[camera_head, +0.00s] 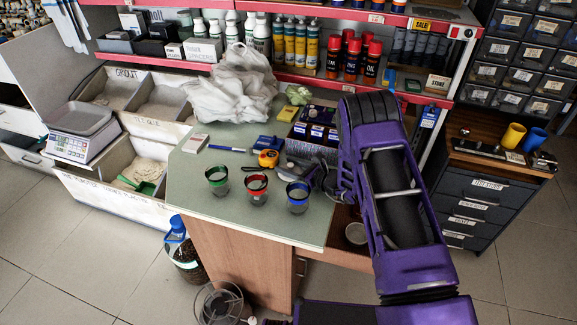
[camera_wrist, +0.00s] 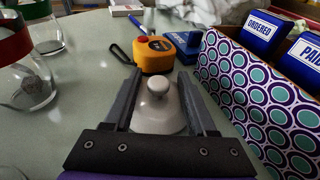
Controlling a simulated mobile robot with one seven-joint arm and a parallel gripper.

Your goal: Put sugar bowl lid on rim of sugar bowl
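The sugar bowl lid (camera_wrist: 158,118) is a pale grey dome with a round knob on top, low over the counter in the wrist view. My gripper (camera_wrist: 158,82) has its two dark fingers apart, one on each side of the lid, with clear space beside the knob. I cannot tell whether the fingers touch the lid's edge. In the head view, my arm reaches down to the counter and partly hides this spot. A round pale vessel (camera_head: 355,233), which looks like the sugar bowl, stands on a lower brown surface right of the counter, beside my arm.
An orange tape measure (camera_wrist: 154,55) lies just beyond the lid.

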